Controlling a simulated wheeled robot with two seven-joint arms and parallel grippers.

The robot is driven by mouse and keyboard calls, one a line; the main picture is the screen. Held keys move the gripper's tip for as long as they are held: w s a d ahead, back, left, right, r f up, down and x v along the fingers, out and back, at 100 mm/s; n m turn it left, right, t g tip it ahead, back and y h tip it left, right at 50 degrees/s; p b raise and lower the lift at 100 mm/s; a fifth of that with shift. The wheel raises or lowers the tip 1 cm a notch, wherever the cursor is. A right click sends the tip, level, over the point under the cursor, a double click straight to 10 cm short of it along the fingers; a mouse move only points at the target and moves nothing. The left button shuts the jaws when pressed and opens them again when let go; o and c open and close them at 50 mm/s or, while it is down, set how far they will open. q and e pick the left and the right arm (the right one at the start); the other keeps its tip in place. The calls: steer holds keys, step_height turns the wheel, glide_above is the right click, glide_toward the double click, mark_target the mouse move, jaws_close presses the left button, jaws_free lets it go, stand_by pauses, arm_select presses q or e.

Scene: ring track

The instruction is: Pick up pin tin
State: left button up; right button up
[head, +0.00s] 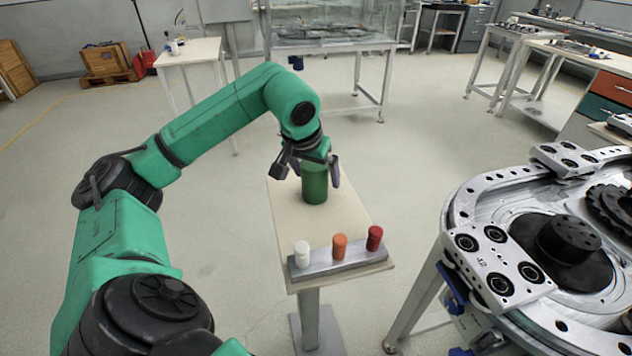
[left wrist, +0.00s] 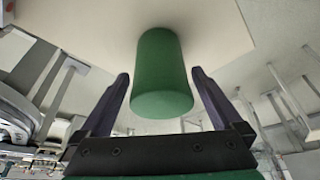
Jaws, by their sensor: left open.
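The pin tin looks to be the dark green cylinder (head: 315,188), standing upright on a narrow pale table (head: 345,212). My left gripper (head: 309,180) is over the tin from above and behind, with its fingers on either side of it. In the left wrist view the green tin (left wrist: 160,75) lies between the two open fingers (left wrist: 160,95), with a visible gap on each side. Part of the tin's top is hidden by the gripper in the head view. My right gripper is not in view.
A grey metal holder (head: 340,262) with a white peg (head: 302,253), an orange peg (head: 339,246) and a red peg (head: 375,238) sits at the table's near edge. A metal ring track (head: 455,215) stands to the right. Open floor lies between.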

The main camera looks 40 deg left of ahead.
arm_select(q)
steer(key=x, duration=0.2)
steer(key=shift+w+a+f, duration=0.15)
steer(key=shift+f, duration=0.15)
steer(key=shift+r, duration=0.1)
steer(key=c, duration=1.4)
steer(key=shift+r, duration=0.1)
